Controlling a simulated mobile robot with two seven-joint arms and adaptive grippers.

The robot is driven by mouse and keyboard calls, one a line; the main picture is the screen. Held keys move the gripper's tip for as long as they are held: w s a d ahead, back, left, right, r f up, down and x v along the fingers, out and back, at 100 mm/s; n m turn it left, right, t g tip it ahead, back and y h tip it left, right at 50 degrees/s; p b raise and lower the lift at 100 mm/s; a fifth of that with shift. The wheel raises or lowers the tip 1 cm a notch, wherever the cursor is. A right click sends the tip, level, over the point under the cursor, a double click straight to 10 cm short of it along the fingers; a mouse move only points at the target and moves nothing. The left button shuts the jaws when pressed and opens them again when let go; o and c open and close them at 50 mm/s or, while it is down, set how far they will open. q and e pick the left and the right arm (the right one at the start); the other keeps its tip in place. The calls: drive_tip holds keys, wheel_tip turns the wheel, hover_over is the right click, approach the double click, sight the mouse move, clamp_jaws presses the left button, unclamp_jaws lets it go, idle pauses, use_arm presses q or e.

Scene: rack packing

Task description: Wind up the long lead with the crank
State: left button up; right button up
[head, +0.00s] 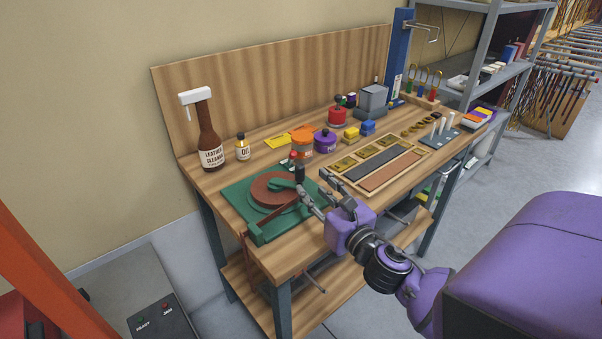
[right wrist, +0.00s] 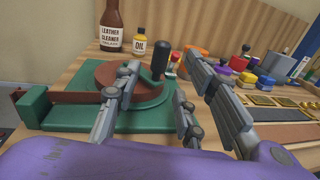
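A green winder base (head: 246,229) sits at the bench's front left corner with a round brown coil (head: 266,188) on it. Its green crank arm (head: 281,185) carries an upright black handle (head: 299,173). The brown lead (head: 246,262) runs from the coil and hangs over the bench's front edge; in the right wrist view the lead (right wrist: 68,98) passes a green block. My right gripper (head: 317,185) is open and empty beside the handle. In the right wrist view, the handle (right wrist: 159,60) shows between the fingertips, a little beyond them. My left gripper is out of view.
A leather cleaner bottle (head: 208,140) and an oil bottle (head: 242,147) stand behind the winder. Orange (head: 302,142) and purple (head: 325,141) jars stand to its right. A wooden tray (head: 350,187) lies right of my gripper. A metal shelf rack (head: 485,60) stands farther right.

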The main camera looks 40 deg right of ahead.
sight(302, 177)
drive_tip(key=w, duration=0.5)
drive_tip(key=w+p, duration=0.1)
drive_tip(key=w, duration=0.1)
drive_tip(key=shift+w+d, duration=0.2)
drive_tip(key=shift+d, duration=0.15)
drive_tip(key=shift+c, duration=0.3)
clamp_jaws()
drive_tip(key=shift+w, duration=0.1)
